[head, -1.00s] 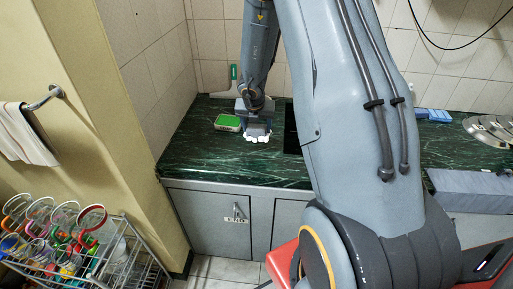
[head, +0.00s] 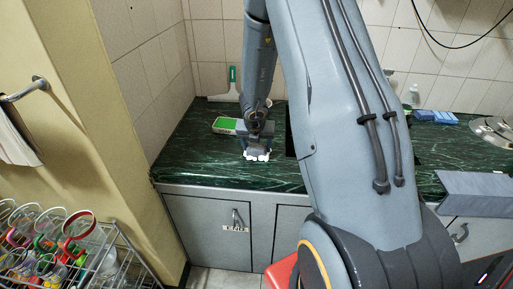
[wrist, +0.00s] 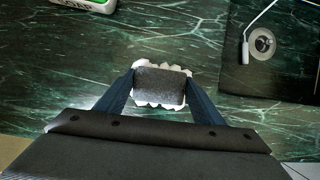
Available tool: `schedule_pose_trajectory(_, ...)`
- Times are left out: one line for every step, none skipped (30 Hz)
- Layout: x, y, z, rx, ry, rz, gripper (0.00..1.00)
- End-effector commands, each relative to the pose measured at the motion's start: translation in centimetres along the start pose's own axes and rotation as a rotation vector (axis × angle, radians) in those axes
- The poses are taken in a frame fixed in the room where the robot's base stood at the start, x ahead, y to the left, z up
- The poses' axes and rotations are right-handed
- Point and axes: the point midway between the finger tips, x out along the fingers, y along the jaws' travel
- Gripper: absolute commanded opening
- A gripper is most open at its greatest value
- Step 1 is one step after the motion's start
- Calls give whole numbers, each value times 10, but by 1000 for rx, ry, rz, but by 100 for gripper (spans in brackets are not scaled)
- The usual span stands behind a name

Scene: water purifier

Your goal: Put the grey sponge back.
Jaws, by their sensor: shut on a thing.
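The grey sponge (wrist: 160,86) is between the two fingers of my gripper (wrist: 160,92), which is shut on it, in the wrist view. A white piece with a scalloped edge (wrist: 179,105) shows around the sponge, behind or beneath it. I cannot tell whether it is joined to the sponge. In the head view, my gripper (head: 257,147) is low over the dark green marble counter (head: 200,158), with the white edge (head: 257,157) at its bottom. I cannot tell whether it touches the counter.
A green and white soap box (head: 226,125) lies left of and behind my gripper. The dark sink (wrist: 270,55) is to the right. A squeegee (head: 232,83) leans on the back wall. Blue blocks (head: 435,117) lie farther right. A glass rack (head: 75,245) stands at lower left.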

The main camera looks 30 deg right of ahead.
Motion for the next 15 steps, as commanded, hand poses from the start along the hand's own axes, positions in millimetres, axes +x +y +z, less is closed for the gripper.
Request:
schedule_pose_trajectory(0,0,0,0,1,0,44)
schedule_pose_trajectory(0,0,0,0,1,0,44)
schedule_pose_trajectory(0,0,0,0,1,0,44)
schedule_pose_trajectory(0,0,0,0,1,0,65)
schedule_pose_trajectory(0,0,0,0,1,0,70)
schedule_pose_trajectory(0,0,0,0,1,0,77)
schedule_pose_trajectory(0,0,0,0,1,0,80)
schedule_pose_trajectory(0,0,0,0,1,0,80)
schedule_pose_trajectory(0,0,0,0,1,0,80)
schedule_pose_trajectory(0,0,0,0,1,0,80)
schedule_pose_trajectory(0,0,0,0,1,0,80)
schedule_pose_trajectory(0,0,0,0,1,0,80)
schedule_pose_trajectory(0,0,0,0,1,0,80)
schedule_pose_trajectory(0,0,0,0,1,0,80)
schedule_pose_trajectory(-1,0,0,0,0,0,80)
